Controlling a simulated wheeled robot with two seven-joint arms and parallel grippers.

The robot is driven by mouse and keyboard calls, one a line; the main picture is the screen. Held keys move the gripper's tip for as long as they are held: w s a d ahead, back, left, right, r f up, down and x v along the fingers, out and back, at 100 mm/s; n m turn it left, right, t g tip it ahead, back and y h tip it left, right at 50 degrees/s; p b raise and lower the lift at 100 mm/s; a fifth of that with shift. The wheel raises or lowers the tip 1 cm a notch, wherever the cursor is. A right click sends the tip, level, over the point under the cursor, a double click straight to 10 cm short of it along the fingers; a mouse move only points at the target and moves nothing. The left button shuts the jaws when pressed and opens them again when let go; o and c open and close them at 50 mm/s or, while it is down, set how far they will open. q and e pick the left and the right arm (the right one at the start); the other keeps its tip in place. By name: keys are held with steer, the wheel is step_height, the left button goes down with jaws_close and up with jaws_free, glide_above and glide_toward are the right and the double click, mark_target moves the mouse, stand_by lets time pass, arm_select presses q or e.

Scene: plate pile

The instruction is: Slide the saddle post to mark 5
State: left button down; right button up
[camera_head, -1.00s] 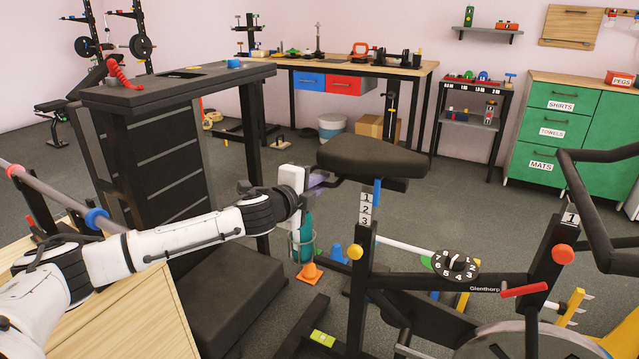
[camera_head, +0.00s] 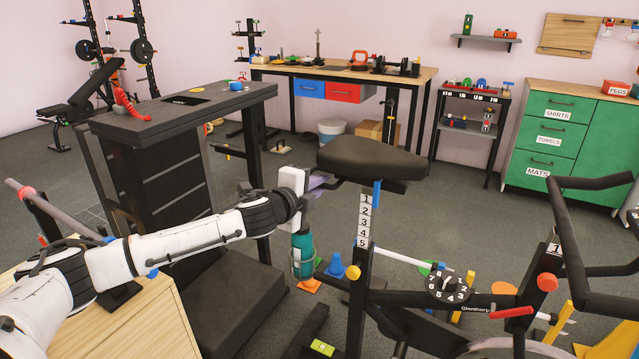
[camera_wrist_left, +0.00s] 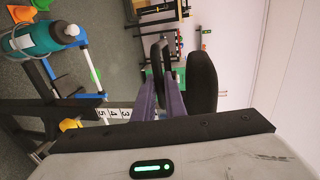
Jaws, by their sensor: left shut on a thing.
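The black saddle (camera_head: 370,158) tops the saddle post (camera_head: 364,222) of the exercise bike. White labels 1 to 5 show down the post, with 5 just above the frame tube (camera_head: 357,310). A yellow knob (camera_head: 353,272) sits on the tube's side. My left gripper (camera_head: 322,184) is shut on the dark bar under the saddle's left end. In the left wrist view its purple fingers (camera_wrist_left: 163,98) reach the dark loop (camera_wrist_left: 157,62) beside the saddle (camera_wrist_left: 202,82), and some post labels (camera_wrist_left: 113,114) show. My right gripper is not in view.
The numbered dial (camera_head: 449,284) and handlebar (camera_head: 592,222) are right. A dark desk (camera_head: 175,108) stands left.

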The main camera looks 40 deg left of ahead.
arm_select(q)
steer(key=c, duration=2.1)
jaws_free()
steer(key=shift+a+r, duration=0.1)
steer(key=shift+r, duration=0.35)
steer(key=shift+s, duration=0.2)
steer(key=shift+b+v, duration=0.45)
steer(key=shift+v, duration=4.5)
steer(key=shift+f, duration=0.25)
